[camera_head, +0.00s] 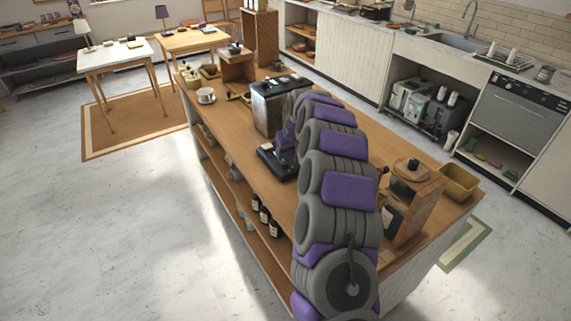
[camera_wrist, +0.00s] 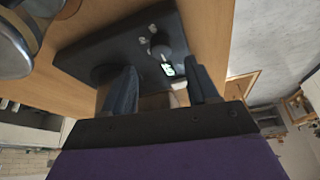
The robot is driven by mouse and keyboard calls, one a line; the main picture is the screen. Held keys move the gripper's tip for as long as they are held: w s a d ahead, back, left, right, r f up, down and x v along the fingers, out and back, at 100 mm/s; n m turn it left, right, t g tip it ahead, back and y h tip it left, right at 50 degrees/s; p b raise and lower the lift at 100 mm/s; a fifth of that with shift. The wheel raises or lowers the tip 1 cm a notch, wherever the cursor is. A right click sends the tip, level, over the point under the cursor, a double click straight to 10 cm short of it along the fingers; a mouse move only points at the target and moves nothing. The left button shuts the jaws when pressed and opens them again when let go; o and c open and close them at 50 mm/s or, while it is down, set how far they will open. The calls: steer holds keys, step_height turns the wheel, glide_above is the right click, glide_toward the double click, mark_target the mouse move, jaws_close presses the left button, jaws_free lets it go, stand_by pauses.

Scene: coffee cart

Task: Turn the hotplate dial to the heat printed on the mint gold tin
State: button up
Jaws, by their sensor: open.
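The black hotplate (camera_head: 272,163) lies on the wooden cart top, partly hidden by my arm in the head view. In the wrist view the hotplate (camera_wrist: 105,48) shows a dark round dial (camera_wrist: 161,50) beside a small lit display (camera_wrist: 167,69), whose figures are too small to read. My gripper (camera_wrist: 163,88) is open and empty, its two dark fingers spread on either side below the dial and display in the picture. The fingers look apart from the dial. I cannot make out a mint gold tin in either view.
A metal coffee machine (camera_head: 280,104) stands behind the hotplate. A wooden box (camera_head: 411,205) and a yellow bin (camera_head: 460,183) stand at the cart's right end. A white cup (camera_head: 206,95) is at the far left edge. Dark bottles (camera_head: 265,216) stand on the lower shelf.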

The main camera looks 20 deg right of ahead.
mark_target(285, 162)
steer(key=b+x, duration=0.1)
steer(key=x, duration=0.5)
steer(key=shift+w+f, duration=0.15)
steer(key=shift+c, duration=0.3)
steer(key=c, duration=1)
